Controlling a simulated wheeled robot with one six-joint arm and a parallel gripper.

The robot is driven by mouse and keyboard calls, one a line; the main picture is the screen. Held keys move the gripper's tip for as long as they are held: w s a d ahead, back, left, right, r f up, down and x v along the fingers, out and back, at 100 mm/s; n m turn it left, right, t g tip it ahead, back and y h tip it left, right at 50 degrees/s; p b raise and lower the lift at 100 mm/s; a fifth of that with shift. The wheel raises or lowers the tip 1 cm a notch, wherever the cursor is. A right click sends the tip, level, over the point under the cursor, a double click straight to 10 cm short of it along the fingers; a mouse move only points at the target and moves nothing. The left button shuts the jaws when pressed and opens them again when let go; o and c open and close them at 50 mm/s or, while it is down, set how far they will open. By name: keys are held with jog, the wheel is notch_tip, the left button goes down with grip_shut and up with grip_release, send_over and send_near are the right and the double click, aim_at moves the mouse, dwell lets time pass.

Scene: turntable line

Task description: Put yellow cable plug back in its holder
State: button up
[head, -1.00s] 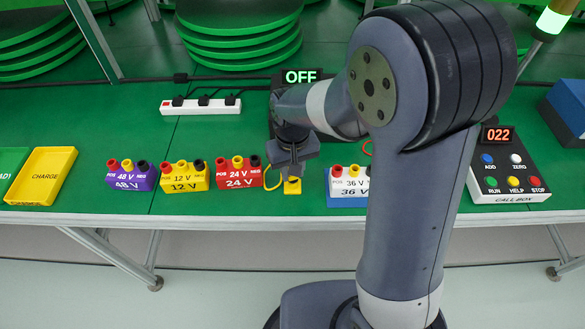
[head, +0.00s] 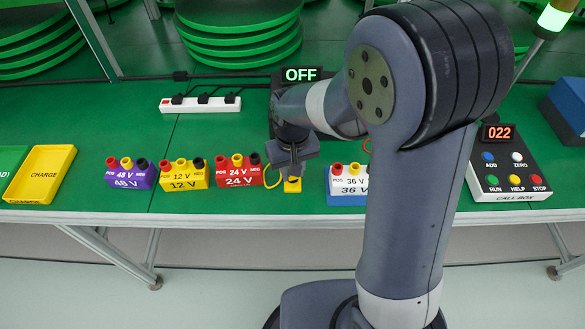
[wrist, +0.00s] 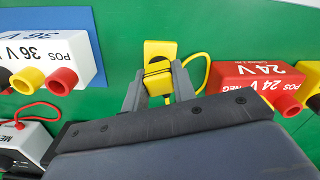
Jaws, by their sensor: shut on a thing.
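The yellow plug (wrist: 157,80) is between the two fingers of my gripper (wrist: 159,93), which is shut on it. Its yellow cable (wrist: 199,62) loops off to the right in the wrist view. The yellow holder (wrist: 158,48) is on the green bench just beyond the plug in that view. In the head view my gripper (head: 291,172) points down right over the yellow holder (head: 292,187) near the bench's front edge. The plug and holder overlap in the pictures, and I cannot tell whether the plug is seated or just above.
The red 24 V block (head: 238,176) is left of my gripper, with yellow 12 V (head: 184,180) and purple 48 V (head: 130,180) blocks beyond. The white 36 V block (head: 348,184) is right, partly behind my arm. A call box (head: 510,180) stands farther right.

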dwell(0.4)
jog(key=o, duration=1)
jog(key=shift+c, duration=0.2)
jog(key=shift+r+p, duration=3.1)
jog(key=shift+r, duration=0.65)
jog(key=shift+s+f, duration=0.1)
